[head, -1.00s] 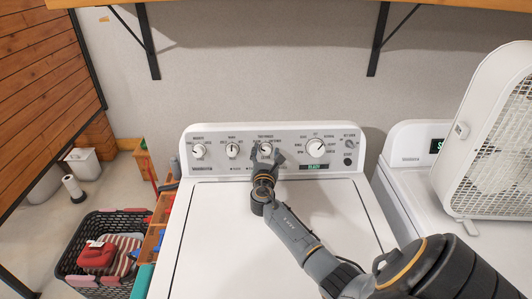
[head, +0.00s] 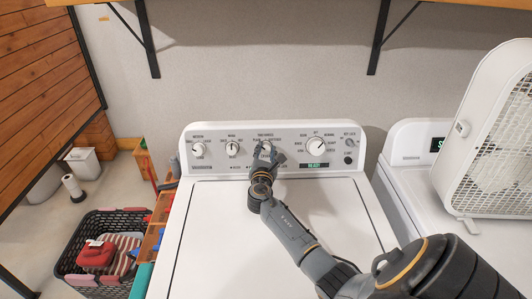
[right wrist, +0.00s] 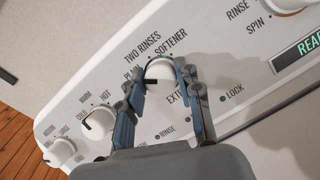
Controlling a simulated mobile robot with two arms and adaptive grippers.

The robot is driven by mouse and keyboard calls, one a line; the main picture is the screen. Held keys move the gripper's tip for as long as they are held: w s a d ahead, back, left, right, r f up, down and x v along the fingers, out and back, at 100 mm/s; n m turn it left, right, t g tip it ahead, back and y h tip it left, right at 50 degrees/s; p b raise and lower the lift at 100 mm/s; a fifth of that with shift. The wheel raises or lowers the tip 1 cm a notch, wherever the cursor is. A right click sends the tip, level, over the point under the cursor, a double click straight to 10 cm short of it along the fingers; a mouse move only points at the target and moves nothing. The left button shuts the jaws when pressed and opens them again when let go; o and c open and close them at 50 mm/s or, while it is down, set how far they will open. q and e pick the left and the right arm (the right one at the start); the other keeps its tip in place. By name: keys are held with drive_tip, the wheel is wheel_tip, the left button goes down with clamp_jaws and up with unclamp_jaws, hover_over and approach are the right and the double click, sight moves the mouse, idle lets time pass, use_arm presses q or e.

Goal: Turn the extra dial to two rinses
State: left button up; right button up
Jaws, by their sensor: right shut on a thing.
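My right gripper (right wrist: 160,78) is shut on the dial, one finger on each side. It also shows at the panel in the head view (head: 265,154), partly covering the dial. My left gripper is not in view.
Two smaller dials (head: 198,150) (head: 232,149) sit left of the extra dial and a larger cycle dial (head: 316,146) sits right. The display (head: 314,165) reads "READY". A white box fan (head: 493,140) stands on the right machine. A laundry basket (head: 73,245) is at left.

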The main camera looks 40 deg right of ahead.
drive_tip(key=m+b, duration=0.1)
drive_tip(key=m, duration=0.2)
drive_tip(key=shift+f+g, duration=0.1)
drive_tip(key=shift+g, duration=0.3)
drive_tip(key=m+g+b, duration=0.1)
drive_tip(key=m, duration=0.2)
drive_tip(key=shift+h, duration=0.4)
drive_tip(key=m+g, duration=0.1)
drive_tip(key=m, duration=0.2)
drive_tip(key=m+g, duration=0.1)
drive_tip(key=m, duration=0.1)
drive_tip(key=shift+m+y+b, duration=0.3)
drive_tip(key=shift+m+b, duration=0.1)
drive_tip(key=shift+m, duration=0.3)
drive_tip(key=o, duration=1.1)
drive_tip(key=shift+o, duration=0.2)
drive_tip(key=shift+a, duration=0.1)
drive_tip(key=v, duration=1.2)
